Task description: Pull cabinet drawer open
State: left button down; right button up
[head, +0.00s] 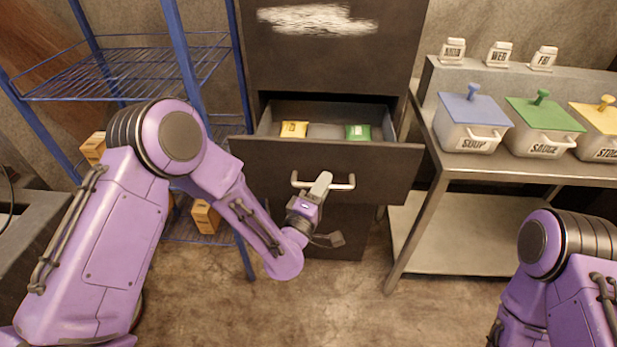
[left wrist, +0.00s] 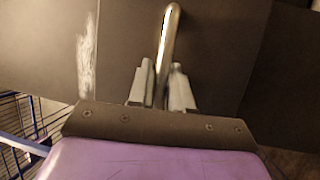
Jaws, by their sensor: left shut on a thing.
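The dark cabinet (head: 340,60) stands in the middle of the head view. Its drawer (head: 265,165) is pulled part way out, with a yellow packet (head: 294,129) and a green packet (head: 358,132) inside. A metal bar handle (head: 344,184) is on the drawer front. My left gripper (head: 321,184) is at the middle of the handle, shut on it. In the left wrist view, the handle (left wrist: 168,45) passes between the two fingers of the left gripper (left wrist: 162,85). My right arm shows at the lower right of the head view, but its gripper is out of sight.
A blue wire shelf (head: 125,75) stands left of the cabinet, with boxes (head: 205,216) low on it. A metal table (head: 440,150) on the right holds lidded containers (head: 472,122) and small labelled jars. The floor (head: 400,315) in front is clear.

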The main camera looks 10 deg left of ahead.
pick_arm(q)
jog(key=shift+s+d, duration=0.1)
jog(key=shift+s, duration=0.15)
jog(key=c, duration=1.1)
grip_release()
jog(key=b+v, duration=0.4)
jog(key=v, duration=0.6)
jog(key=shift+s+f, duration=0.1)
jog(key=shift+s, duration=0.1)
